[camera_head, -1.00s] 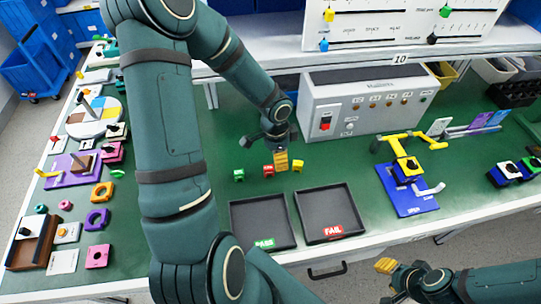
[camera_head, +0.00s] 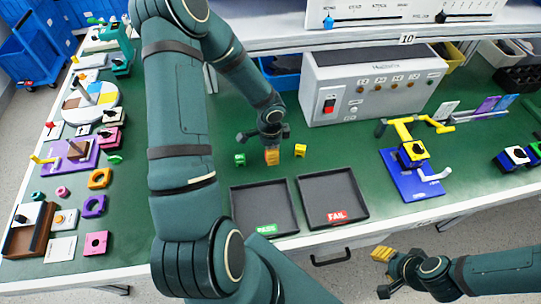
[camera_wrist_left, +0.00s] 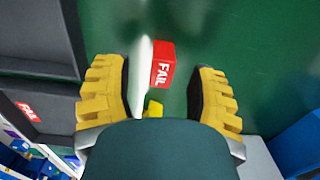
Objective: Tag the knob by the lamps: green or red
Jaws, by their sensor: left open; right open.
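My left gripper (camera_head: 272,157) is open over the red FAIL block, which its fingers hide in the head view. In the left wrist view the red block (camera_wrist_left: 163,66) shows between the open fingers (camera_wrist_left: 158,95), apart from both. A pale blurred shape (camera_wrist_left: 138,80) lies beside it; I cannot tell what it is. The grey box (camera_head: 375,88) behind carries a row of small lamps (camera_head: 379,86) and a red switch (camera_head: 330,103). My right gripper (camera_head: 382,254) is open, in front of the table.
Two black trays, a green-labelled one (camera_head: 237,215) and a FAIL one (camera_head: 310,190), lie in front of the blocks. A blue fixture with a yellow clamp (camera_head: 412,187) stands to the right. Various parts crowd the left side.

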